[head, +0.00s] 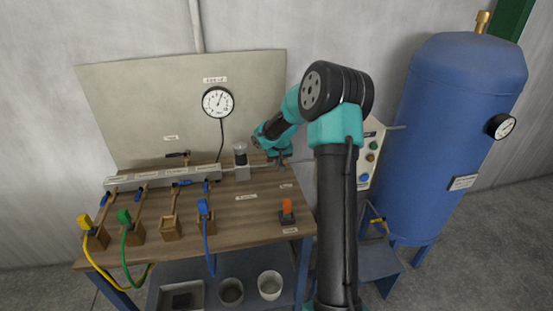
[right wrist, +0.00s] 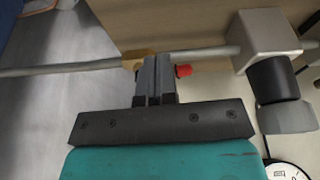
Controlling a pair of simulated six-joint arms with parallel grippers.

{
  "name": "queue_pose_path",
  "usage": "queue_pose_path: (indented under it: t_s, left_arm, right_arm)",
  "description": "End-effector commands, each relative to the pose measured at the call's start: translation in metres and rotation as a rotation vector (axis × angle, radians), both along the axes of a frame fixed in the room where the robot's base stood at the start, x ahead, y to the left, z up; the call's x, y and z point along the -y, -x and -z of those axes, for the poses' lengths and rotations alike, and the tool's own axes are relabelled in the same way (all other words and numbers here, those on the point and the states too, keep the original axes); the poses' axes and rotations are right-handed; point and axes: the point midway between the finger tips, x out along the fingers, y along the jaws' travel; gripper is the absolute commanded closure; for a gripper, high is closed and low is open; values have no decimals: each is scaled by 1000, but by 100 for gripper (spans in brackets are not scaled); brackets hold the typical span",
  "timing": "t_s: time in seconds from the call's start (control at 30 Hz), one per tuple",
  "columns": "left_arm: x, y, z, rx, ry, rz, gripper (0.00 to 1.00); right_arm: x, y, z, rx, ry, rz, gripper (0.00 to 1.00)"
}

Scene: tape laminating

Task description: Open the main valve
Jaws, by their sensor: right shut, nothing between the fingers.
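My right gripper (head: 281,162) is at the back right of the wooden workbench, by the grey pipe right of the regulator. In the right wrist view its fingers (right wrist: 155,72) are shut together with nothing between them. They overlap the pipe (right wrist: 70,68) and a small brass valve body (right wrist: 138,56). A red handle end (right wrist: 184,71) shows just right of the fingers; the fingers hide the rest. I cannot tell whether they touch the valve. In the head view the arm and gripper hide this valve. My left gripper is not in view.
The regulator (head: 240,158) and a manifold (head: 165,177) with blue-handled valves stand on the bench (head: 230,215). A gauge (head: 217,102) hangs on the back panel. A control box (head: 371,150) and a blue tank (head: 445,130) stand to the right.

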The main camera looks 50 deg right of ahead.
Motion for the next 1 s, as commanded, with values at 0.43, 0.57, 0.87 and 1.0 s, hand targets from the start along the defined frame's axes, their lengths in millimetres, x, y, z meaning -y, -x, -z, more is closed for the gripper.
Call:
queue_pose_path:
  t_s: [0.43, 0.57, 0.87, 1.0]
  left_arm:
    - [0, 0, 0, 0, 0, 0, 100]
    - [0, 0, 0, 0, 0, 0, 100]
    - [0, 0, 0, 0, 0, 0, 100]
    - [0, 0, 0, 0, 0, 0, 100]
  right_arm:
    - [-21, 27, -68, 7, 4, -6, 100]
    - [-24, 32, -87, 7, 4, -7, 100]
    - [-27, 36, -101, 5, 2, -6, 100]
    - [-27, 36, -101, 5, 2, -6, 100]
